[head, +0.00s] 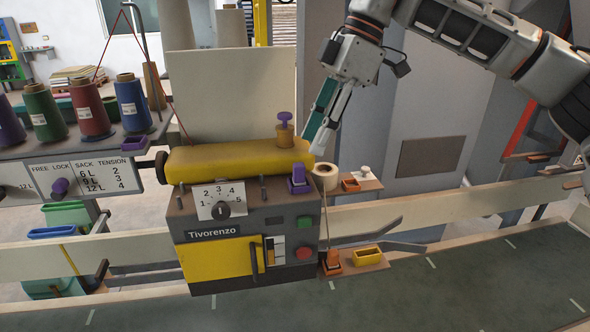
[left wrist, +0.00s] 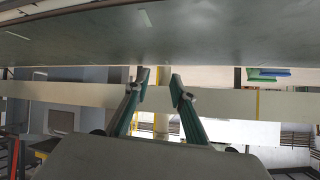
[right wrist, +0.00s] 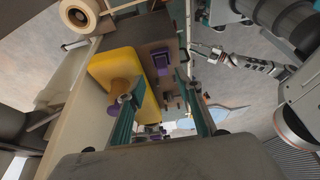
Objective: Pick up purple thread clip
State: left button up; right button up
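The purple clip (head: 299,181) sits on the top right edge of the grey and yellow machine (head: 215,234) in the head view. What looks like the same purple piece shows in the right wrist view (right wrist: 161,62), beyond and between the fingertips. My right gripper (head: 316,142) is open and empty, above and slightly right of the clip, apart from it. Its spread fingers also show in the right wrist view (right wrist: 157,86). My left gripper (left wrist: 160,80) is open and empty in the left wrist view, away from the machine; the head view does not show it.
A purple knob (head: 285,120) stands on a tan base behind the clip. A pale thread roll (head: 325,176) is close to its right.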

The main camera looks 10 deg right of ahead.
aim_at(300, 164)
jog(key=shift+s+a+f, duration=0.25)
jog(key=shift+a+f, duration=0.05)
jog(key=shift+f, duration=0.25)
jog(key=shift+s+a+f, duration=0.2)
jog(key=shift+a+f, duration=0.1)
jog(key=shift+f, duration=0.25)
jog(key=shift+w+x, duration=0.1)
jog(key=shift+x, duration=1.05)
jog(key=shift+w+x, duration=0.15)
jog(key=shift+x, duration=1.05)
jog(key=shift+a+r, duration=0.15)
grip_shut()
